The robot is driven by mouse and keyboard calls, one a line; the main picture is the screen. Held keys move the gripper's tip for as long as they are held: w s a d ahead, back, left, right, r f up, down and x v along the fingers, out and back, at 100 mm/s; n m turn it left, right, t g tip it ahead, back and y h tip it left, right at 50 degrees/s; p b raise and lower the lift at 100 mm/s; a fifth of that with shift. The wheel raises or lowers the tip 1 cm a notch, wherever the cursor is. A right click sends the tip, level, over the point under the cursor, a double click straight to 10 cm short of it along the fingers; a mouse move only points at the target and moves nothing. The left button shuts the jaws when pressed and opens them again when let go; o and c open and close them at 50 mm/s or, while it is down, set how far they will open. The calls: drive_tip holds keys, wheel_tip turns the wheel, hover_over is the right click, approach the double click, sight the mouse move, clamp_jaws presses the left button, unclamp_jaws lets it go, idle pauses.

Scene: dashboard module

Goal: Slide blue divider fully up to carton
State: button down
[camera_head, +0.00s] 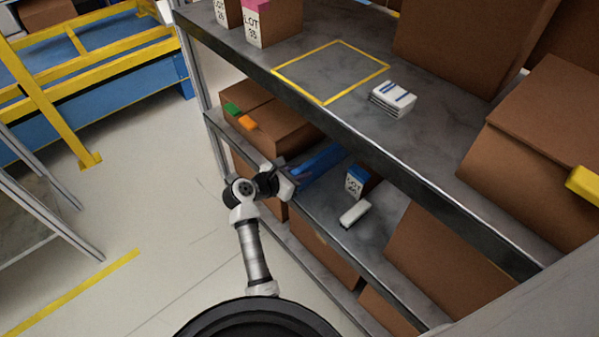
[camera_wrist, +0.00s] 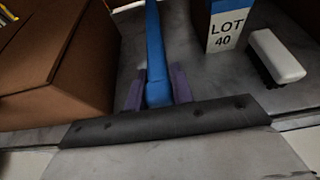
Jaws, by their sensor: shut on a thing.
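The blue divider (camera_head: 322,163) stands on the lower shelf and runs back from its front edge. In the wrist view the divider (camera_wrist: 155,48) lies between my two purple-grey fingers, and my gripper (camera_wrist: 158,92) is shut on its near end. In the head view my gripper (camera_head: 287,183) is at the shelf's front edge, its fingertips hard to make out. A brown carton (camera_wrist: 58,55) is left of the divider, with a strip of bare shelf between them at the front; it also shows in the head view (camera_head: 262,108). The divider's far end is cut off in the wrist view.
The upper shelf (camera_head: 300,55) overhangs the lower one.

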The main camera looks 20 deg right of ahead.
drive_tip(key=shift+s, duration=0.1)
drive_tip(key=s+p, duration=0.1)
drive_tip(key=s, duration=0.1)
drive_tip(key=s+d+p, duration=0.1)
drive_tip(key=s, duration=0.1)
drive_tip(key=s+d+p, duration=0.1)
drive_tip(key=s, duration=0.1)
drive_tip(key=shift+s+d, duration=0.1)
drive_tip(key=shift+s+d+f, duration=0.15)
drive_tip(key=shift+s+d, duration=0.05)
drive_tip(key=shift+s, duration=0.15)
drive_tip(key=c, duration=1.2)
unclamp_jaws()
drive_tip(key=shift+s, duration=0.1)
drive_tip(key=shift+a+r, duration=0.3)
drive_tip(key=shift+a, duration=0.25)
drive_tip(key=b+v, duration=0.1)
drive_tip(key=v, duration=1.1)
drive_tip(key=shift+s+a+b, duration=0.2)
drive_tip(key=shift+a+b, duration=0.05)
drive_tip(key=shift+b, duration=0.15)
